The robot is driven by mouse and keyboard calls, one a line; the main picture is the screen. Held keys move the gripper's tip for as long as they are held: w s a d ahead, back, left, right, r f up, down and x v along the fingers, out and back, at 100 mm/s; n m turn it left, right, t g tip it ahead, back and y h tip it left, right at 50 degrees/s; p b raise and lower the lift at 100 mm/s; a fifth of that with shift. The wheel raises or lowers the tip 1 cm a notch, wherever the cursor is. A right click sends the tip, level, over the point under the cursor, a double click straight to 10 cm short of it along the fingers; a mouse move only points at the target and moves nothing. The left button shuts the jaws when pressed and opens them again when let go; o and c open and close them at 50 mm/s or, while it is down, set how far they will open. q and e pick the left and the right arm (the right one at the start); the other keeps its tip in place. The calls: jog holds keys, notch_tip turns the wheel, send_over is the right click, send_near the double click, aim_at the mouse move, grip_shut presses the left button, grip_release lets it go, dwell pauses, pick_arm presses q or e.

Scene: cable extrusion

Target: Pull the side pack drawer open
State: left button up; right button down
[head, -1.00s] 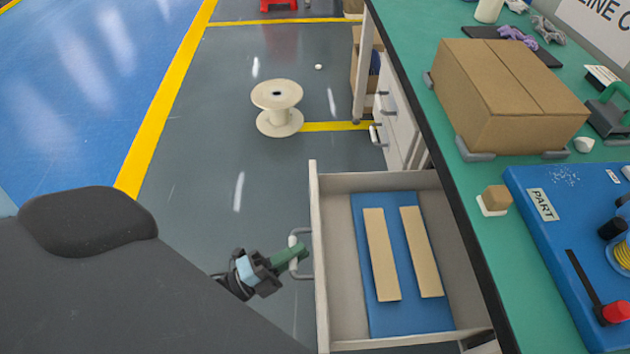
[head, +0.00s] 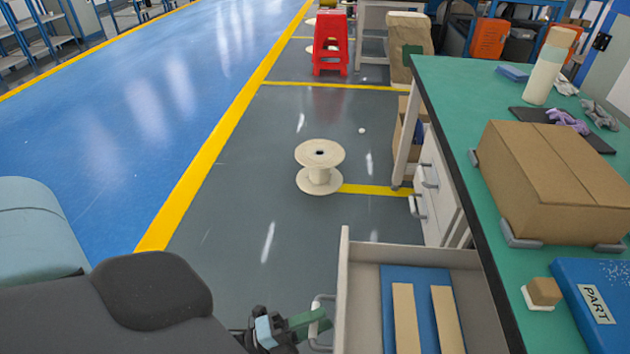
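The side pack drawer (head: 357,262) stands pulled out from under the green bench at the lower right. A blue liner (head: 395,273) and two tan strips (head: 406,318) lie in it. A handle (head: 318,312) is on its left face. My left gripper (head: 318,318) is at this handle, its green fingers overlapping it. Whether the fingers are closed around the bar is too small to tell. The lower part of the drawer is cut off by the frame. My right gripper is not in view.
The green bench (head: 455,85) carries a cardboard box (head: 560,180) and a blue part board (head: 590,290). The grey floor left of the drawer is clear.

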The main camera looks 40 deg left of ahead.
pick_arm(q)
jog(key=v, duration=0.8)
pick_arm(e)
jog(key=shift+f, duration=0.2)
pick_arm(q)
jog(key=shift+d, duration=0.1)
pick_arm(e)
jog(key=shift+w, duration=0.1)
